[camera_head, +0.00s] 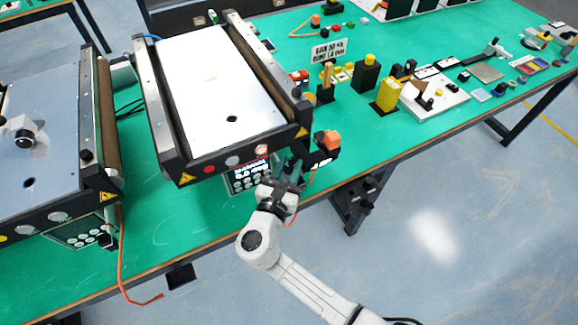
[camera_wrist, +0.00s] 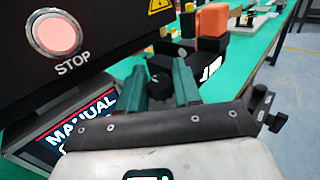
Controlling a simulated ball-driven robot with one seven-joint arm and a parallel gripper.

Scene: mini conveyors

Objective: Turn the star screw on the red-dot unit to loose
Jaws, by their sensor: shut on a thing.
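The red-dot unit is the middle mini conveyor (camera_head: 210,80), with a white belt and a red dot (camera_head: 209,169) on its black front panel. My gripper (camera_head: 290,172) is at the right end of its front, beside the lit control panel (camera_head: 250,174). In the wrist view, my gripper (camera_wrist: 162,82) has its two green fingers closed on the black star screw (camera_wrist: 159,84), with the screw between them. The fingers hide part of the screw, and in the head view it is hidden. How far it is turned cannot be told.
A round STOP button (camera_wrist: 58,34) sits close on the left in the wrist view. An orange-topped black block (camera_head: 327,142) stands just right of my gripper. A second conveyor (camera_head: 50,140) is at the left. Blocks and a white board (camera_head: 434,100) lie further right.

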